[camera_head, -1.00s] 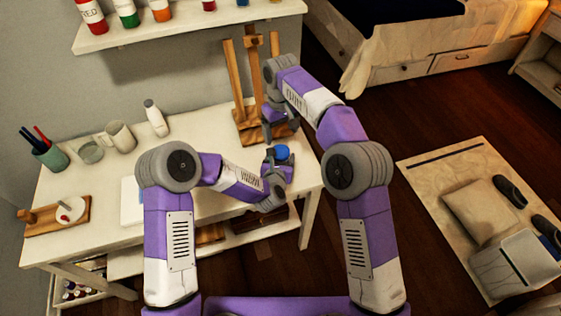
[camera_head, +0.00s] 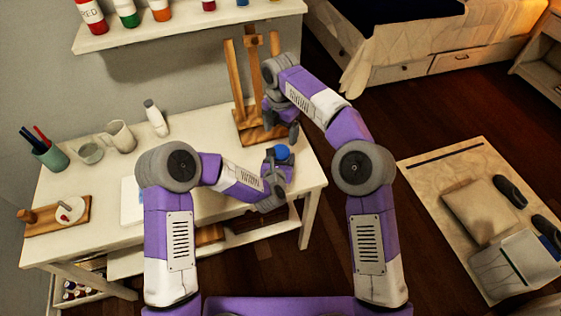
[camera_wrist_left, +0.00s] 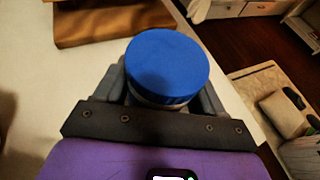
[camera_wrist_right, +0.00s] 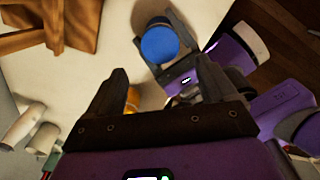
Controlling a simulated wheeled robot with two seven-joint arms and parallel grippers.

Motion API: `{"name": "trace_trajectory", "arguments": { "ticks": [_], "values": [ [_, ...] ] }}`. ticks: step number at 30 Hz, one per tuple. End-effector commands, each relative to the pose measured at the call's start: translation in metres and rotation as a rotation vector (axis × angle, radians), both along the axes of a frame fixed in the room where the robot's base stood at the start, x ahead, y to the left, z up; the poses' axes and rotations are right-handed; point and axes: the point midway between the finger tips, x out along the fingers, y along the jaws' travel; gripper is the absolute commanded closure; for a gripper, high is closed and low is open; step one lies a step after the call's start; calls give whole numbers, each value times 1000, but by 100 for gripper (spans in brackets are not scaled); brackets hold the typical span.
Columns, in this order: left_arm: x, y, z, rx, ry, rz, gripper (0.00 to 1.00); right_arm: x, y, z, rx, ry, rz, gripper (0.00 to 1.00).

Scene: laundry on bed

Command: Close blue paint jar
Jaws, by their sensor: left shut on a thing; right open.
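The blue paint jar (camera_head: 282,152) stands at the right end of the white table, with its blue lid (camera_wrist_left: 167,62) on top. A pale rim shows under the lid in the left wrist view; I cannot tell how tightly it sits. My left gripper (camera_head: 276,166) is shut around the jar's body, most of which its fingers hide. The lid also shows in the right wrist view (camera_wrist_right: 160,43). My right gripper (camera_wrist_right: 160,88) is open and empty, apart from the jar and above the table near the easel.
A wooden easel (camera_head: 250,85) stands behind the jar. A cup with pens (camera_head: 50,156), a mug (camera_head: 121,136), a white bottle (camera_head: 155,117) and a wooden board (camera_head: 72,220) are on the left of the table. A wall shelf (camera_head: 130,38) holds several paint jars.

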Motion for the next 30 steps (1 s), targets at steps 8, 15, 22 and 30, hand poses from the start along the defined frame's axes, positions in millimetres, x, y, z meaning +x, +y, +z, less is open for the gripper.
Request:
{"name": "trace_trajectory", "arguments": {
  "ticks": [8, 15, 22, 30],
  "values": [
    [0, 0, 1, 0, -1, 0, 100, -1, 0, 1, 0, 1, 184, 15],
    [0, 0, 1, 0, -2, 0, 100, -1, 0, 1, 0, 1, 191, 15],
    [0, 0, 1, 0, -2, 0, 100, -1, -1, -8, -1, 4, 189, 15],
    [0, 0, 1, 0, -2, 0, 100, -1, 0, -49, 0, 5, 189, 15]
  ]
}}
